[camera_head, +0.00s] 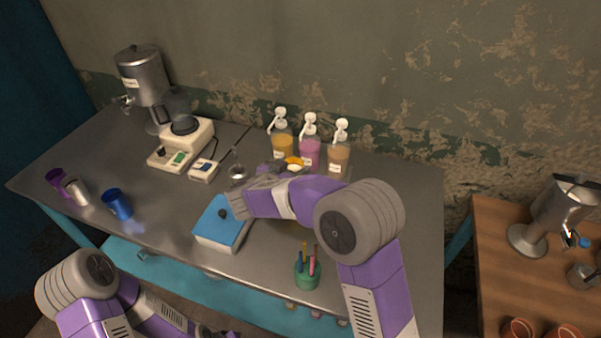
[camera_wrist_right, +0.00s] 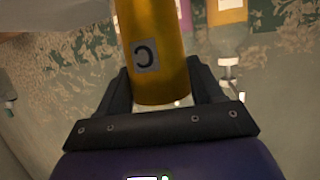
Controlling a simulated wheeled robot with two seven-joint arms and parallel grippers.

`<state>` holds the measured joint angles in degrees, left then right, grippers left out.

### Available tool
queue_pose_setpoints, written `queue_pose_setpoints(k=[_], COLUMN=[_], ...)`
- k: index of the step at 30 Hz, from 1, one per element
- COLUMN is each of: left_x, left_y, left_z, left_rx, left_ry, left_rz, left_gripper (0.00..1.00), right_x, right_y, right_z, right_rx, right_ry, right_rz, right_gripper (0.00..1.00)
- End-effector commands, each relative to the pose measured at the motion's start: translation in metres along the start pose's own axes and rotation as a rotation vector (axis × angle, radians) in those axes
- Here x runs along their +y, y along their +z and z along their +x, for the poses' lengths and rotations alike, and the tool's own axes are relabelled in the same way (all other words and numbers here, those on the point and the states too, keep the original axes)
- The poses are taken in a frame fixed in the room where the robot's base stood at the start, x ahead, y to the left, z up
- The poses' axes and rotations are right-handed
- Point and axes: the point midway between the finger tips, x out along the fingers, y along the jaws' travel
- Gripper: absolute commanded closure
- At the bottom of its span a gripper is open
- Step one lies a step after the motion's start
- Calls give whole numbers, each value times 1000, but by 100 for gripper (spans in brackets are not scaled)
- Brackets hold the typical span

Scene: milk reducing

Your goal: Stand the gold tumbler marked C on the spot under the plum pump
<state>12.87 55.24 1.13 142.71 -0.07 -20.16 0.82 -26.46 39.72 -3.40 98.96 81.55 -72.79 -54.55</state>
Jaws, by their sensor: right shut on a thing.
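The gold tumbler marked C (camera_wrist_right: 158,50) is between the fingers of my right gripper (camera_wrist_right: 160,88), which is shut on it; its C label faces the wrist camera. In the head view the tumbler (camera_head: 294,161) shows only in part above my right forearm, in front of the pumps. The plum pump (camera_head: 310,153) is the middle of three white-topped bottles at the back of the table. The spot under its spout is hidden by the tumbler and arm. My left arm is at the lower left; its gripper is out of view.
An amber pump (camera_head: 282,146) and a tan pump (camera_head: 339,158) flank the plum one. A blue-topped box (camera_head: 222,222), a green pen cup (camera_head: 307,274) and a small metal jug (camera_head: 238,171) are nearby. Purple, silver and blue tumblers (camera_head: 117,204) are at left. The table's right side is clear.

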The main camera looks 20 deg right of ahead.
Motion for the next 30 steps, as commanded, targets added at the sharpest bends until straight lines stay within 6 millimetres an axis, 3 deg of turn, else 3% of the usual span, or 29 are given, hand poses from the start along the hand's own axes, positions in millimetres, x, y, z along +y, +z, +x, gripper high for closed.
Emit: queue_pose_setpoints(k=[3, 9, 19, 25, 30], left_x=[-2, -5, -9, -16, -17], left_y=[0, 0, -1, -2, -2], left_z=[6, 13, 25, 42, 46], left_rx=[0, 0, 0, 0, 0], left_ry=[0, 0, 0, 0, 0], left_rz=[0, 0, 0, 0, 0], left_gripper=[57, 57, 57, 57, 57], right_x=[-6, -13, -13, -13, -14], right_y=[-10, -20, 9, 43, 42], right_z=[30, 65, 72, 84, 88], right_rx=[3, 2, 2, 1, 2], right_ry=[3, 1, 0, 0, -1], right_rz=[4, 0, -2, -2, 0], right_gripper=[78, 78, 78, 78, 78])
